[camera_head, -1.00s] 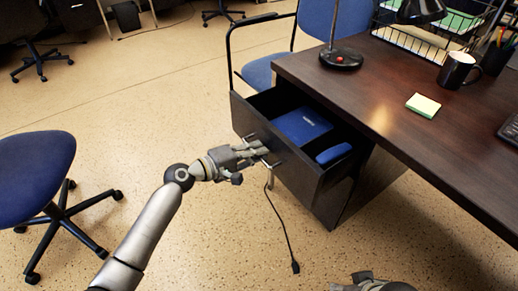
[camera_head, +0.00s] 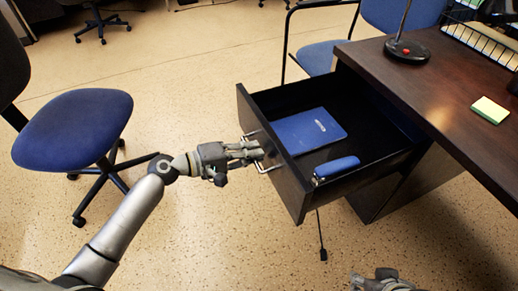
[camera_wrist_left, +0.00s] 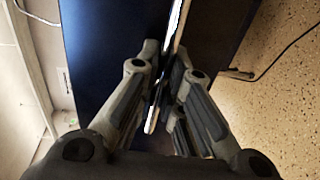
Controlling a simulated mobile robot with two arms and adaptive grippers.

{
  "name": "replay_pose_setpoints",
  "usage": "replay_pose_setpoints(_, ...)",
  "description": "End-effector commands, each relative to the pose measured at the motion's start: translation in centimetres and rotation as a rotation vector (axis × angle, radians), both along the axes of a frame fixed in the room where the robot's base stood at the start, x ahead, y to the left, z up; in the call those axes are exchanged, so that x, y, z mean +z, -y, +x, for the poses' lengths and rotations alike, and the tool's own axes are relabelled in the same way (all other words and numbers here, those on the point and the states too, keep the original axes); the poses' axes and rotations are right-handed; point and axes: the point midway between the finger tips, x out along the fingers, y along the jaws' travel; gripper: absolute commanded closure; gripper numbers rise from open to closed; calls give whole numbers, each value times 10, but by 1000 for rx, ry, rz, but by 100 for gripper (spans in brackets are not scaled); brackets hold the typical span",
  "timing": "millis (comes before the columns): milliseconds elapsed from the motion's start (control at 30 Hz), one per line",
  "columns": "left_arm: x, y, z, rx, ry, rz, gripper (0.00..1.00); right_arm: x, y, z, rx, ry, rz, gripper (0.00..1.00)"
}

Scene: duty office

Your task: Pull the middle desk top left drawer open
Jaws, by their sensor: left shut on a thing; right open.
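The drawer (camera_head: 272,131) of the dark wooden desk (camera_head: 440,85) is pulled far out, and its inside shows. A blue book (camera_head: 308,130) and a blue rounded object (camera_head: 337,168) lie in it. My left gripper (camera_head: 256,154) is at the drawer's front face, shut on its metal handle (camera_head: 264,166). In the left wrist view the fingers (camera_wrist_left: 160,95) close around the bright handle bar (camera_wrist_left: 172,40), with the drawer front beside it. My right gripper (camera_head: 385,280) shows only partly at the bottom edge, open and away from the drawer.
A blue office chair (camera_head: 75,128) stands at the left. Another blue chair (camera_head: 330,55) is behind the drawer. A lamp base (camera_head: 407,50) and sticky notes (camera_head: 490,109) are on the desk top. A cable (camera_head: 321,235) lies on the floor below the drawer.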

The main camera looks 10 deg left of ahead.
Motion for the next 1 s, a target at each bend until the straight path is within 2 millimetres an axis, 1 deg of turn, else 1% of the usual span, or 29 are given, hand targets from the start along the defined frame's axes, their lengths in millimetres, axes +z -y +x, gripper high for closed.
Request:
replay_pose_setpoints(333, -1, 0, -1, -1, -1, 2, 100, 0, -2, 0, -2, -2, 6, 56)
replay_pose_setpoints(367, -1, 0, -1, -1, -1, 2, 89, 0, -2, 0, -2, -2, 7, 56)
replay_pose_setpoints(400, -1, 0, -1, -1, -1, 2, 84, -1, -3, 0, -3, -2, 8, 56)
replay_pose_setpoints(500, -1, 0, -1, -1, -1, 1, 71, -1, -3, 0, -4, -4, 10, 56)
replay_pose_setpoints(533, -1, 0, -1, -1, -1, 1, 70, -1, -4, 0, -5, -4, 11, 56)
replay_pose_setpoints(833, 0, -1, -1, 0, 0, 0, 70, -3, -3, -4, -2, -17, 9, 56)
replay_pose_setpoints(933, 1, -7, -5, 1, 0, 2, 70, -3, -3, -4, -2, -14, 8, 56)
replay_pose_setpoints(1000, 2, -15, -11, 2, -2, 2, 70, -2, -3, -3, -2, -12, 7, 56)
